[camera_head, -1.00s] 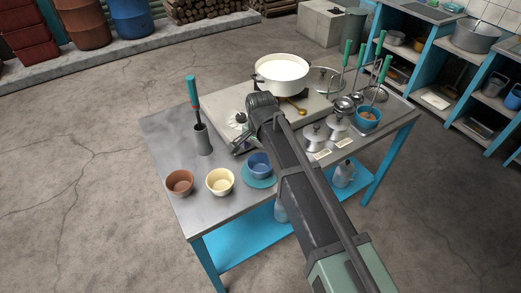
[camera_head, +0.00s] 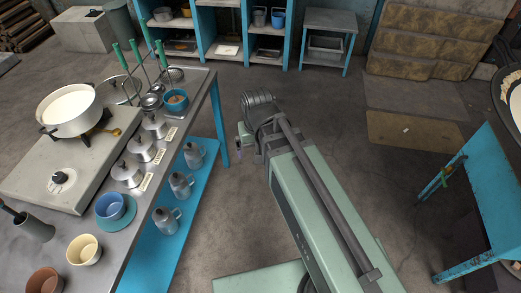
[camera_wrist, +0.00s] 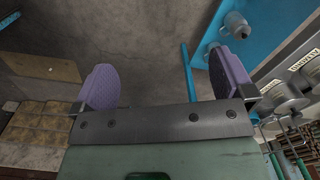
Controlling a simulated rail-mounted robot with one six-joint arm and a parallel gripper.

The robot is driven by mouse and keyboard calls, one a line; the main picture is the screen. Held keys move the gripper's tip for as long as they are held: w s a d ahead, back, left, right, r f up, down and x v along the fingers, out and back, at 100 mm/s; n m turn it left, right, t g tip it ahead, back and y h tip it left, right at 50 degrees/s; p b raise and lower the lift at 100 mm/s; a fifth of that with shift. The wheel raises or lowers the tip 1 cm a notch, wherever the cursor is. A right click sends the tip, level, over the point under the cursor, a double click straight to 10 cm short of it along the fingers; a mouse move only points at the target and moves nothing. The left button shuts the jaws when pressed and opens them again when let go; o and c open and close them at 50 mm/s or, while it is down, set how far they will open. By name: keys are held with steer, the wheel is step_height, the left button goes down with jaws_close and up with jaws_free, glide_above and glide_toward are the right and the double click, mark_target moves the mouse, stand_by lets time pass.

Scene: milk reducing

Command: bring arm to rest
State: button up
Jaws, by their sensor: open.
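My gripper (camera_head: 240,146) hangs over the floor to the right of the metal table (camera_head: 120,262) in the head view. My arm mostly hides it there. In the wrist view my gripper (camera_wrist: 166,76) shows two purple finger pads spread wide apart with nothing between them. It is apart from the table and everything on it. Behind the open fingers lies bare concrete floor (camera_wrist: 150,45).
A white pot of milk (camera_head: 70,110) stands on the stove (camera_head: 45,165). Lidded pots (camera_head: 141,149), bowls (camera_head: 84,249) and ladles share the table. Jugs (camera_head: 181,185) stand on its blue lower shelf. A blue stand (camera_head: 485,190) is at right. The floor around my gripper is clear.

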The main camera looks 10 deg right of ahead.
steer(key=s+d, duration=0.2)
steer(key=d, duration=0.3)
steer(key=shift+s+d, duration=0.1)
steer(key=shift+s, duration=0.3)
